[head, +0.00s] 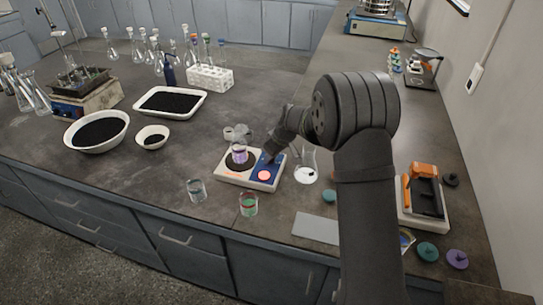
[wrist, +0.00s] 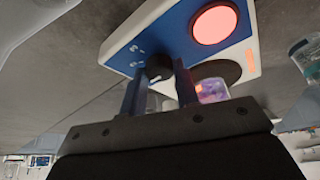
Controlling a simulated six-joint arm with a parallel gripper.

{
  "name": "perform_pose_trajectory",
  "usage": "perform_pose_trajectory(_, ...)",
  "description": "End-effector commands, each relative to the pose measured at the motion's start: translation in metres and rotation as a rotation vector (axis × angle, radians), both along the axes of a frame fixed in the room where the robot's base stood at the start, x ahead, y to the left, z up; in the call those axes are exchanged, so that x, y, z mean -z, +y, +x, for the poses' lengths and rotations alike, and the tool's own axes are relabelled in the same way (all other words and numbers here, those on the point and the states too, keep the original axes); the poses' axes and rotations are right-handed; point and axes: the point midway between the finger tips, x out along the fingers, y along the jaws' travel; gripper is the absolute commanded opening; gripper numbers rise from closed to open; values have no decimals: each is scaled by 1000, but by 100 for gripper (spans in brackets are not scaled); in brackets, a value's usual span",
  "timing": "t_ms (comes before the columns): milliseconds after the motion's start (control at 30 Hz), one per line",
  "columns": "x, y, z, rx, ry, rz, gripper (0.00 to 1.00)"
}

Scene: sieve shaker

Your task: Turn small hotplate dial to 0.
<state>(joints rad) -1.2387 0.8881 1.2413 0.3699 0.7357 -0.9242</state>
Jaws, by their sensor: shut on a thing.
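The small hotplate (head: 226,177) stands near the front edge of the bench, with a blue panel and a red-lit round disc (head: 265,175). A beaker with purplish content (head: 239,155) sits on its dark round plate. In the wrist view the hotplate (wrist: 118,50) shows a black dial (wrist: 158,68) on its blue panel, with small white marks beside it. My gripper (wrist: 158,80) is shut on the dial, one finger on each side. The dial's exact setting cannot be read. In the head view my gripper (head: 270,157) reaches the blue panel, and my arm hides part of it.
A glass flask (head: 306,172) stands close to the right of the hotplate. Small beakers with coloured content (head: 248,204) (head: 196,190) stand in front. A grey flat plate (head: 316,228) and an orange-black device (head: 424,195) lie to the right. Bench left of the hotplate is clear.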

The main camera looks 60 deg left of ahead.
Motion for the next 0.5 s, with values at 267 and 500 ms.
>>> perform_pose_trajectory(267, 1, 1, 2, -222, 1, 0, 6)
perform_pose_trajectory(500, 1, 2, 2, -352, -1, 0, 6)
